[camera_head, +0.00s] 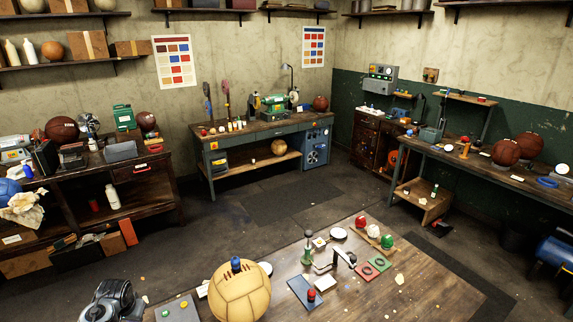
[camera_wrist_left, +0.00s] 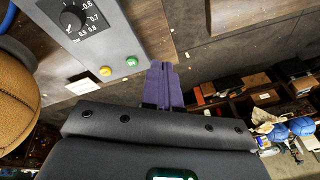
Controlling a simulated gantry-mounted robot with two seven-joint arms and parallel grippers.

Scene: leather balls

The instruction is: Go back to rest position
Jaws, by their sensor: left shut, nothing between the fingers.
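My left gripper (camera_wrist_left: 162,85) shows in the left wrist view with its purple fingers shut and nothing between them. In the head view a dark part of my left arm is at the bottom left; the fingertips are not clear there. A tan leather ball (camera_head: 240,292) stands on the wooden table at the bottom, with a blue-topped piece (camera_head: 236,264) at its top. An orange-brown ball (camera_wrist_left: 14,98) is at the left edge of the wrist view, apart from the fingers. My right gripper is in neither view.
A grey control box (camera_head: 178,309) lies left of the ball; its dial and buttons show in the wrist view (camera_wrist_left: 112,45). The wooden table (camera_head: 430,292) also bears a blue pad (camera_head: 304,293), red and green squares and small tools. Workbenches line the walls, with open floor between.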

